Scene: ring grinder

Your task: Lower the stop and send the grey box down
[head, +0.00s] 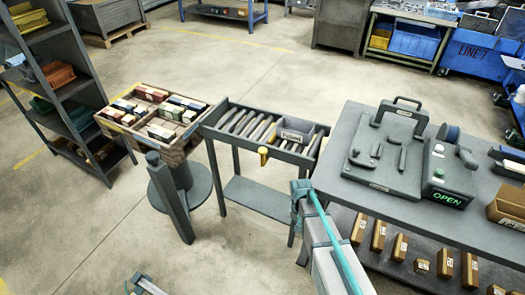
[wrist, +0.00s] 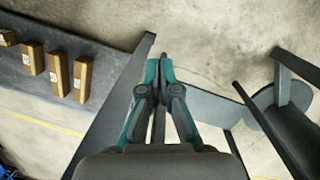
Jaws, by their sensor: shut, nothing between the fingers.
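The grey box (head: 295,131), with a pale label, sits at the right end of the roller conveyor (head: 225,141) in the head view. A yellow handle (head: 264,156) stands out at the conveyor's near side, left of the box. It may belong to the stop; the stop plate itself is not clear. My gripper (wrist: 160,60) is shut and empty in the wrist view, with its teal fingers side by side. My arm ends near the conveyor's right front corner in the head view, where the fingers are hard to make out. Neither box nor handle is clear in the wrist view.
A wooden crate (head: 123,125) of small boxes stands left of the conveyor. A dark post (head: 170,198) rises in front of the crate.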

